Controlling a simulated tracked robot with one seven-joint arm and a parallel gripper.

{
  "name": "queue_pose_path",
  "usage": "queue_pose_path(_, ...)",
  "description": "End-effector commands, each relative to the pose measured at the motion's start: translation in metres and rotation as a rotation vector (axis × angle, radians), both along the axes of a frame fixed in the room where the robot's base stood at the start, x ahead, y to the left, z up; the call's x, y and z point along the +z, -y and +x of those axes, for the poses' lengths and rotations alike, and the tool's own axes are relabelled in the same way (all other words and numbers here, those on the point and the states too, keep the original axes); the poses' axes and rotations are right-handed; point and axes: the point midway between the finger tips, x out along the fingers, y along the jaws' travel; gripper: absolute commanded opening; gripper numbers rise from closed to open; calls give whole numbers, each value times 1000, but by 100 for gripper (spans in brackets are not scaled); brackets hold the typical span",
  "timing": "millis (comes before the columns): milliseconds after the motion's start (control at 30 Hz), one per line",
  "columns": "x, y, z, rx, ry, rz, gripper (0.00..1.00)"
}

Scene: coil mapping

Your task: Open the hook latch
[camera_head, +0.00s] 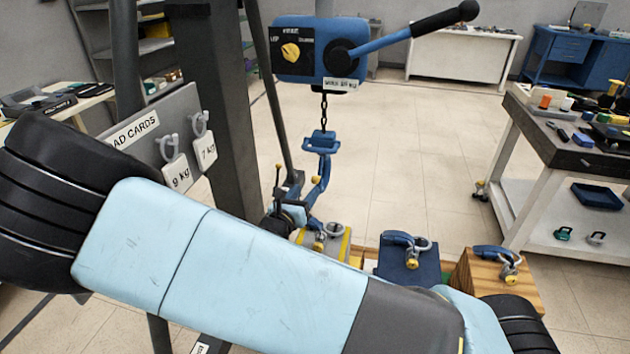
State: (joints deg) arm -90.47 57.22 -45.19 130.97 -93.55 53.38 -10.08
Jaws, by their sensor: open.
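A blue hook (322,170) hangs on a chain (324,106) below a blue lever hoist (340,52). Its curved lower part reaches down beside my gripper (294,190), which is partly hidden behind my light blue arm. The dark fingers are open, close to the left side of the hook. I cannot tell whether they touch it. The latch is too small and covered to make out, so its position is unclear.
Below stand a grey-yellow block (335,243), a navy block (408,268) and a wooden block (497,280), each with a shackle. A card board (160,135) is at left. A workbench (545,140) with tools is at right. Open floor lies behind.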

Motion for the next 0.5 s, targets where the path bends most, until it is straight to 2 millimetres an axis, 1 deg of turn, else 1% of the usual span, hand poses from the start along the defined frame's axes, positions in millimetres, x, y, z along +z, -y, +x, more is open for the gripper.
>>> queue_pose_path(33,0,5,8,-3,1,-3,50)
queue_pose_path(200,0,16,35,-3,1,-3,50)
queue_pose_path(400,0,26,57,-2,1,-1,50)
queue_pose_path(500,0,28,63,0,0,-1,50)
